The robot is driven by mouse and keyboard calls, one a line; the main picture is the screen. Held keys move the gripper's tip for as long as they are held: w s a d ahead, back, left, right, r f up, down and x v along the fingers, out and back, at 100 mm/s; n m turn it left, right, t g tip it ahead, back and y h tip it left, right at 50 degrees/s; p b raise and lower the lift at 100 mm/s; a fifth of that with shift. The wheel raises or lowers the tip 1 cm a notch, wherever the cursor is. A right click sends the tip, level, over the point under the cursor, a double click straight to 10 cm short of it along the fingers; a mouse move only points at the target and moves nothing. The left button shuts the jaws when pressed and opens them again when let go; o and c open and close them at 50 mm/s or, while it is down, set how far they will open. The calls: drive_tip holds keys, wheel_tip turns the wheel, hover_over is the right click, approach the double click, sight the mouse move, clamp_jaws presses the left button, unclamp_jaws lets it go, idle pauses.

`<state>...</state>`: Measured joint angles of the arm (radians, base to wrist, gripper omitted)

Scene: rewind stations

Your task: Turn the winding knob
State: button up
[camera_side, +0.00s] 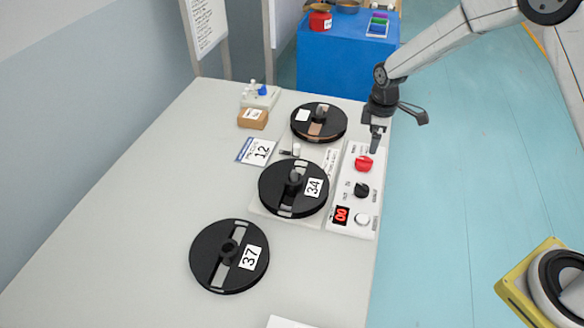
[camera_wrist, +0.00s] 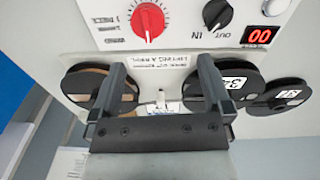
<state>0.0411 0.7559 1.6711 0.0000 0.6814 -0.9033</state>
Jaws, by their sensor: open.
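A white control panel (camera_side: 347,190) lies along the table's right edge. It carries a red knob (camera_side: 364,163) and a black knob (camera_side: 361,190) below it. I cannot tell from the small lettering which one is the winding knob. In the wrist view the red knob (camera_wrist: 148,21) has markings around it, and the black knob (camera_wrist: 217,14) is marked IN and OUT. My gripper (camera_side: 375,143) is above the panel's far end, close to the red knob. In the wrist view my gripper (camera_wrist: 161,68) is open, with nothing between its fingers, both knobs lying beyond the fingertips.
The panel has a red 00 display (camera_side: 341,215) and a white button (camera_side: 362,220). Left of it stand a reel with brown tape (camera_side: 331,120) and reel 34 (camera_side: 272,185). Loose reel 37 (camera_side: 205,255) lies nearer. A small brown box (camera_side: 252,119) and card 12 (camera_side: 256,151) lie further left.

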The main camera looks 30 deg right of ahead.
sight(363, 159)
drive_tip(key=shift+w+d+f+n, duration=0.15)
drive_tip(key=shift+w+f+n, duration=0.3)
drive_tip(key=shift+w+f, duration=0.2)
drive_tip(key=shift+w+d+f+n, duration=0.1)
drive_tip(key=shift+w+f+n, duration=0.35)
drive_tip(key=shift+w+f, duration=0.2)
drive_tip(key=shift+f, duration=0.1)
drive_tip(key=shift+f, duration=3.8)
drive_tip(key=c, duration=1.2)
